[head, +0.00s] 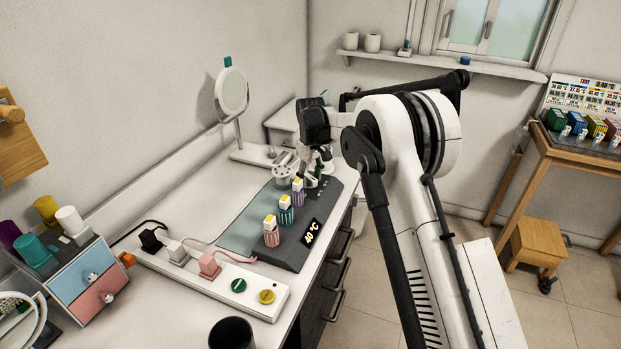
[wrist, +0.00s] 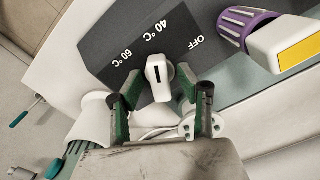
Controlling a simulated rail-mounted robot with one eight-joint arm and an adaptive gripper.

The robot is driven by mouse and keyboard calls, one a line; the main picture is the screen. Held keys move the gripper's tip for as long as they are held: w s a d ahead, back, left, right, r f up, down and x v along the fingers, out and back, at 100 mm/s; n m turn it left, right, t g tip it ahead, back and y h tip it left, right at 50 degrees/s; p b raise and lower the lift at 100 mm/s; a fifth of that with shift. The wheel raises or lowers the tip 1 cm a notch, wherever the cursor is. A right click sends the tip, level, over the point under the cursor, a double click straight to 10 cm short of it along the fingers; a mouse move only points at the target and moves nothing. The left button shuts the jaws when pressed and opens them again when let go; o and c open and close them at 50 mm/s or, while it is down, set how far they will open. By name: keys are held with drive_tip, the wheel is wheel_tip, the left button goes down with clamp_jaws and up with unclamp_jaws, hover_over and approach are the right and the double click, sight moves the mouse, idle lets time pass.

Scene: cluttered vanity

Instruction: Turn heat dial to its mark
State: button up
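The heat dial (wrist: 158,80) is a white lever-shaped knob with a black line, on a dark panel (wrist: 120,35). OFF (wrist: 196,44) is printed to the right. My gripper (wrist: 160,84) has its green-padded fingers on either side of the dial. A gap shows at the left finger; whether the right finger touches is unclear. In the head view my gripper (head: 314,178) is at the far end of the dark unit and largely hides the dial. A display (head: 312,232) reads 40 °C.
Pink (head: 271,235), teal (head: 286,214) and purple (head: 298,194) ribbed holders with yellow-white tops stand on the unit near my gripper. A round mirror (head: 232,92) stands behind. A power strip (head: 215,280) with plugs and cords lies nearer. The aisle floor at right is partly open.

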drive_tip(key=shift+c, duration=0.3)
clamp_jaws()
drive_tip(key=shift+m, duration=0.4)
drive_tip(key=m+b, duration=0.3)
drive_tip(key=m, duration=0.1)
drive_tip(key=shift+f, duration=0.1)
drive_tip(key=m+b, duration=0.2)
drive_tip(key=m, duration=0.4)
idle(0.4)
drive_tip(key=shift+o, duration=0.3)
unclamp_jaws()
